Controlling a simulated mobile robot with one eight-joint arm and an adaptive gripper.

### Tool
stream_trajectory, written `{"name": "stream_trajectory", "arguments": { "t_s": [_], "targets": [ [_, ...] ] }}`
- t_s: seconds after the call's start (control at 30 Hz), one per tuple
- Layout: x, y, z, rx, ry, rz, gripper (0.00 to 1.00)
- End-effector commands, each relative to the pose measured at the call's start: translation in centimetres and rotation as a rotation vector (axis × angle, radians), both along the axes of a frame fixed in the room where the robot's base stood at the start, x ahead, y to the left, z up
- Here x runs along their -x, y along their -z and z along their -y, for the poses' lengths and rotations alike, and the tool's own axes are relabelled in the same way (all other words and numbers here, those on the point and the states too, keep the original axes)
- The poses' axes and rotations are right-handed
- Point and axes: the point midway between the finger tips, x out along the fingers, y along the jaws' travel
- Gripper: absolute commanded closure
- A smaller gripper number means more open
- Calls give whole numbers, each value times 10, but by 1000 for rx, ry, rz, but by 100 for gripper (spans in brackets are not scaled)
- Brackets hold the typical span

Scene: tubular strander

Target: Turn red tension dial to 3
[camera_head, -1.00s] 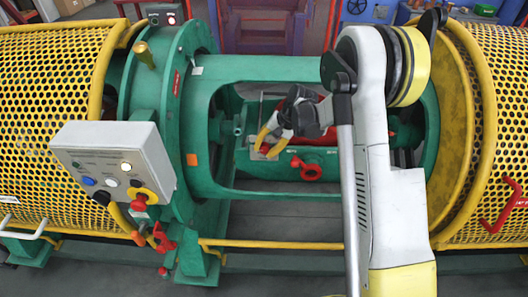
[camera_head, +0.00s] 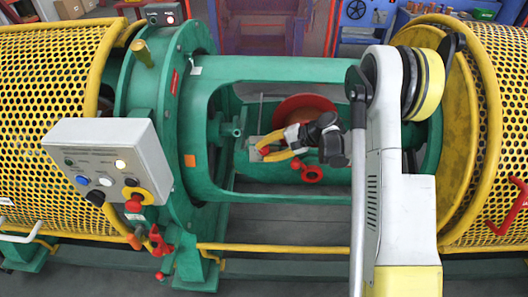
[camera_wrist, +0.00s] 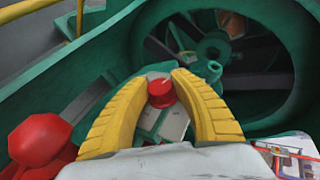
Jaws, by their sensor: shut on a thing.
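The red tension dial (camera_wrist: 161,93) is a small red round knob with a pale line on its top, on a light plate (camera_wrist: 170,124) with dark markings. In the wrist view it sits between the tips of the yellow fingers of my gripper (camera_wrist: 161,84), which is shut on it. The numbers on the plate are too small to read. In the head view my gripper (camera_head: 272,148) reaches from the right into the green cradle (camera_head: 240,172), lying nearly flat.
A red knob (camera_head: 308,173) sticks out of the cradle's front, close below my gripper; it shows large in the wrist view (camera_wrist: 40,140). A reddish spool (camera_head: 305,108) lies behind. The green frame's top beam (camera_head: 270,68) runs above. A control box (camera_head: 105,160) stands left.

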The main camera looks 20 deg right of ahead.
Motion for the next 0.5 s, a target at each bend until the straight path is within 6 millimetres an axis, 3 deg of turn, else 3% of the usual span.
{"name": "stream_trajectory", "arguments": {
  "t_s": [0.33, 0.37, 0.4, 0.5],
  "targets": [
    [-1, 0, -1, -2, 1, 2, 100],
    [-1, 0, -1, -2, 1, 2, 62],
    [-1, 0, -1, -2, 1, 2, 50],
    [0, 0, 0, -2, 0, 1, 47]
  ]
}}
